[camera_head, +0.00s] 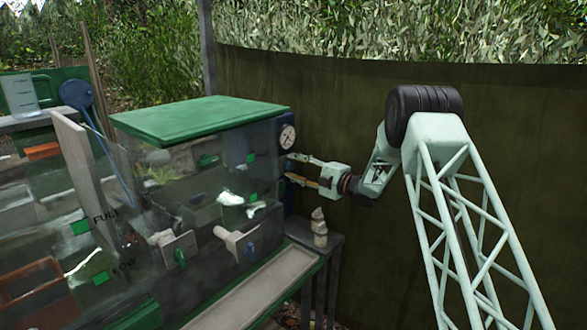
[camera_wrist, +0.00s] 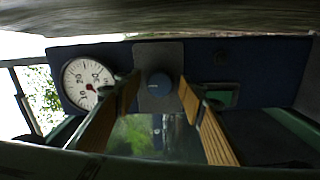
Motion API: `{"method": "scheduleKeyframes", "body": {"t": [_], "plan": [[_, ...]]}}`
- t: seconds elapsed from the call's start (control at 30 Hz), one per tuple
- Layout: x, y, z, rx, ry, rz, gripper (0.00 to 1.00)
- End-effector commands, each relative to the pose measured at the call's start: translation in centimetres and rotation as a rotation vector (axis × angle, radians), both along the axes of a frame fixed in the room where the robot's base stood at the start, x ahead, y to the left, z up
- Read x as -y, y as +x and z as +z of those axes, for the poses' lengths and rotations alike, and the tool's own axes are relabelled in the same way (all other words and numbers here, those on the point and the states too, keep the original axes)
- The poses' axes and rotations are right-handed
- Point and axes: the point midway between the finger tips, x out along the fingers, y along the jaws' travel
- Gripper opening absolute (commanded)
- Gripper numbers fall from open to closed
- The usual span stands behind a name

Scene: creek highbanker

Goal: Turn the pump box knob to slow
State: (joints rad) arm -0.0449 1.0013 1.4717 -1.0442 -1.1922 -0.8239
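The pump box (camera_wrist: 262,62) is a dark blue panel with a grey plate on it; in the head view its blue side (camera_head: 283,158) stands at the right end of the clear tank. A round blue knob (camera_wrist: 159,86) sits on the grey plate in the wrist view. My gripper (camera_head: 289,167) is open in front of the panel. In the wrist view its two ribbed fingers stand on either side of the knob, with a gap visible on each side. The knob is hidden in the head view. Its speed markings cannot be read.
A white round gauge (camera_wrist: 88,84) is left of the knob; it also shows in the head view (camera_head: 287,137). A green patch (camera_wrist: 221,98) lies behind the right finger. A small grey bottle-like object (camera_head: 319,228) stands on a stand below my gripper. The green-lidded tank (camera_head: 200,119) is at left.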

Motion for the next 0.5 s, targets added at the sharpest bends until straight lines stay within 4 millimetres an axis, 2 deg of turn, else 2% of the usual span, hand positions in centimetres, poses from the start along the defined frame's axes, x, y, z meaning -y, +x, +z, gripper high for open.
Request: {"method": "scheduleKeyframes", "body": {"t": [0.27, 0.5], "plan": [[0.2, -0.1, 0.1, 0.001, 0.001, 0.0, 0.37], [1.5, -0.8, 0.1, -0.001, 0.0, -0.002, 0.37]]}}
